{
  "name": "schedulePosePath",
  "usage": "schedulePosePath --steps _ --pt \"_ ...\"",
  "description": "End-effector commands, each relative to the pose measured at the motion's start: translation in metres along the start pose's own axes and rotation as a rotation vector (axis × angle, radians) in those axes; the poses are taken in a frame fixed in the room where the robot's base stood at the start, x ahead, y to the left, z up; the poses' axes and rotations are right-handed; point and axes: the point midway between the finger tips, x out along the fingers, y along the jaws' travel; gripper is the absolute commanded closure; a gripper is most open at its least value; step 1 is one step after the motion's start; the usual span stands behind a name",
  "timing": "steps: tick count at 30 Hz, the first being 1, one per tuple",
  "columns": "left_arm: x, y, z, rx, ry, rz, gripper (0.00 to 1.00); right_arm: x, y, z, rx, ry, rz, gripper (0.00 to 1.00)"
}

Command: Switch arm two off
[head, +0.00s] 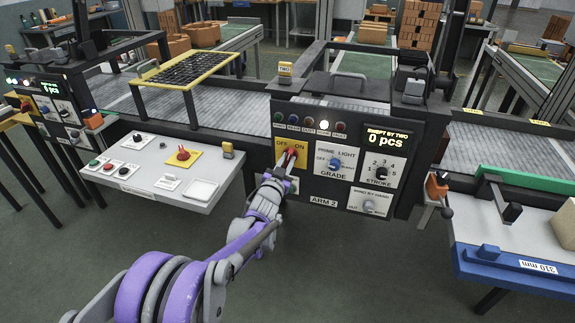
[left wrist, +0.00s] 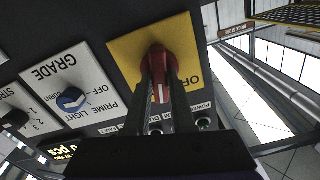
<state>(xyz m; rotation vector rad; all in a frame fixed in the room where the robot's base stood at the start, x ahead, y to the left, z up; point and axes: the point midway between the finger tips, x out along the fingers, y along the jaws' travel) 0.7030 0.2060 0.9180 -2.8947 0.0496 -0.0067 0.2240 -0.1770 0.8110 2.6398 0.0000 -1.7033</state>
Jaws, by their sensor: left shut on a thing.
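The arm two panel (head: 343,207), labelled "ARM 2", stands in the middle of the head view. Its red rotary switch (head: 290,152) sits on a yellow OFF/ON plate (head: 280,144) at the panel's left. My left gripper (head: 287,163) is shut on the red switch, its fingers partly covering it. In the left wrist view the red knob (left wrist: 161,72) sits between the two fingers, on the yellow plate (left wrist: 124,53). Its white mark shows, but which word it points at is hard to tell. A row of lamps (head: 309,123) sits above, one lit white. My right gripper is not in view.
Beside the switch are a blue PRIME/LIGHT grade knob (head: 335,164) and a black stroke knob (head: 381,172). The display (head: 387,140) reads "0 pcs". A grey side desk (head: 210,199) with buttons stands left, a blue-edged table (head: 500,268) right.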

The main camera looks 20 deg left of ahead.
Motion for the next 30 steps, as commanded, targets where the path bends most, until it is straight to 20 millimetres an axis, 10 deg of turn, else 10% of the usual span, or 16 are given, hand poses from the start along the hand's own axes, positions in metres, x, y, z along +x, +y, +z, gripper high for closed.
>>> schedulePosePath --steps 30 --pt "0.000 -0.002 0.003 -0.898 -0.002 -0.001 1.00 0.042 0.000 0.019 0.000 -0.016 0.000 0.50"
